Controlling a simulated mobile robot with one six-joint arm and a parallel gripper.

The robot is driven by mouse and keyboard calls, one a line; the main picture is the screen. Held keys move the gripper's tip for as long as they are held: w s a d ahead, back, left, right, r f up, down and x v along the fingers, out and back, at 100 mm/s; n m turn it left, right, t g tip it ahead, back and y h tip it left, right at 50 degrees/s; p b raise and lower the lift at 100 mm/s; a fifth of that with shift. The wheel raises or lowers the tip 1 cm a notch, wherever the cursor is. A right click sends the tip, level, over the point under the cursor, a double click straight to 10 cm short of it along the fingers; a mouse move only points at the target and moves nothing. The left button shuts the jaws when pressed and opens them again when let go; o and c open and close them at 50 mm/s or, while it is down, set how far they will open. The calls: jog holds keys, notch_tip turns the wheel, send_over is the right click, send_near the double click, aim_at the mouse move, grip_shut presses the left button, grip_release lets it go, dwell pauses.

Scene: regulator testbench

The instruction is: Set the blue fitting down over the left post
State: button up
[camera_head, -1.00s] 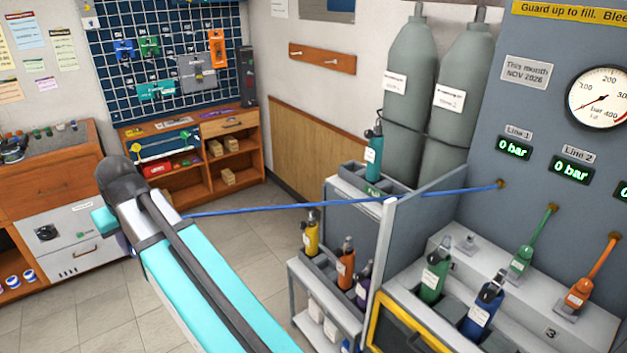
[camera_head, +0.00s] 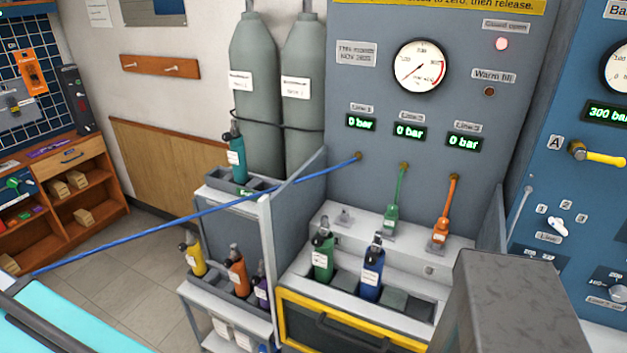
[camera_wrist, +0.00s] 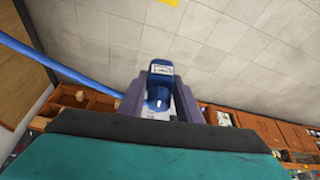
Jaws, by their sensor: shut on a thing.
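In the wrist view my gripper (camera_wrist: 160,88) is shut on the blue fitting (camera_wrist: 160,97), which sits between the two grey-purple fingers. Its blue hose (camera_head: 200,212) runs taut from the left outlet on the grey panel down to the lower left of the head view. The hose also shows in the wrist view (camera_wrist: 60,68). The left post (camera_head: 344,216) is a short bare stub on the light bench ledge, left of the green fitting (camera_head: 391,224) and the orange fitting (camera_head: 440,232). My gripper is outside the head view, far from this post.
Green (camera_head: 323,255) and blue (camera_head: 372,272) bottles stand in a rack in front of the ledge. A grey divider (camera_head: 308,195) rises left of the post. A trolley (camera_head: 222,318) with several bottles stands left of that. The floor between trolley and cabinet is clear.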

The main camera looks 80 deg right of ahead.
jog(key=s+d+r+m+h+p, duration=0.15)
jog(key=d+m, duration=0.25)
jog(key=d, duration=0.9)
jog(key=s+d+r+m+h+p, duration=0.1)
jog(key=s+d+r+m+p, duration=0.15)
jog(key=d, duration=1.15)
jog(key=s+d+r+m+g+h+p, duration=0.15)
jog(key=s+d+m, duration=0.25)
jog(key=s+d, duration=0.6)
jog(key=s+d+r+m+g+p, duration=0.15)
jog(key=s+d+m, duration=0.4)
jog(key=d, duration=0.85)
jog(key=s+d+r+m+g+p, duration=0.1)
jog(key=s+d+r+m, duration=0.15)
jog(key=s+d, duration=0.6)
jog(key=s+d+r+m+g+p, duration=0.1)
jog(key=s+d+r+m+g, duration=0.2)
jog(key=s, duration=1)
jog(key=s+d+r+m+p, duration=0.1)
jog(key=s+d+m, duration=0.4)
jog(key=s, duration=0.6)
jog(key=s+d+f+n+t, duration=0.1)
jog(key=s+d+f+n, duration=0.1)
jog(key=s+f+n, duration=0.4)
jog(key=s+f, duration=0.4)
jog(key=f, duration=0.3)
jog(key=shift+d+n+t, duration=0.2)
jog(key=shift+n+t, duration=0.15)
jog(key=shift+t, duration=0.05)
